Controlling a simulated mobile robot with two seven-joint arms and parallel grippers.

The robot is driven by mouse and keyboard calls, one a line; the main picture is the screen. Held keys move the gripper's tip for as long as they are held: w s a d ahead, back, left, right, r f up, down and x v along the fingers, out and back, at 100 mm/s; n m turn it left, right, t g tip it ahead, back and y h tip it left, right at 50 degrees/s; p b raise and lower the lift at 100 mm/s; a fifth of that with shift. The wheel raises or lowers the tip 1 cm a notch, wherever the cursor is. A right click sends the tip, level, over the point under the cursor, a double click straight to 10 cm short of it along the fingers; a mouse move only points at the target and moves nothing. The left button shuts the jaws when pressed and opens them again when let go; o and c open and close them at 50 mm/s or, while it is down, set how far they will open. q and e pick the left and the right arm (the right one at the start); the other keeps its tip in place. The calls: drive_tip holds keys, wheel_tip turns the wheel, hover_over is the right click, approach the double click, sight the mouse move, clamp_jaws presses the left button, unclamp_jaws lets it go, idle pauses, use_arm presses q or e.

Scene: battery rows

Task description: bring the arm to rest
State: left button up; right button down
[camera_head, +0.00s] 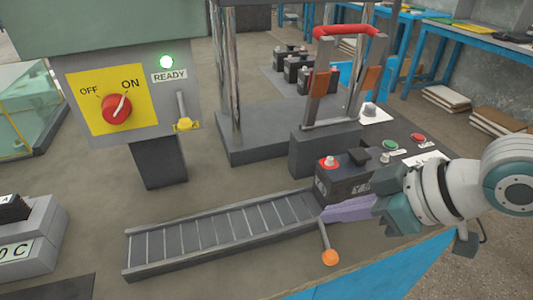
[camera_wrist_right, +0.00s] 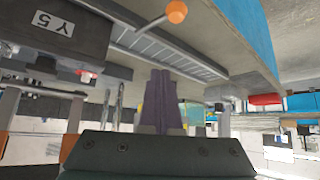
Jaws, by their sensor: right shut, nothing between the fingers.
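My right arm (camera_head: 435,193) comes in from the right edge of the head view. My right gripper (camera_head: 338,211) is shut and empty, with its purple fingers pointing left beside the near side of a dark battery (camera_head: 340,178). I cannot tell whether they touch it. In the right wrist view the closed fingers (camera_wrist_right: 161,90) stand together in the middle, and a dark block labelled Y 5 (camera_wrist_right: 62,35) shows at the upper left. My left gripper is not in view.
A roller track (camera_head: 220,235) runs left from the battery. A lever with an orange knob (camera_head: 330,257) sticks out close to my fingers. A press frame with a red handle (camera_head: 345,31) stands behind.

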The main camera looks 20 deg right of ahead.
drive_tip(key=shift+s+d+r, duration=0.1)
drive_tip(key=shift+d+r, duration=0.35)
drive_tip(key=shift+a, duration=0.1)
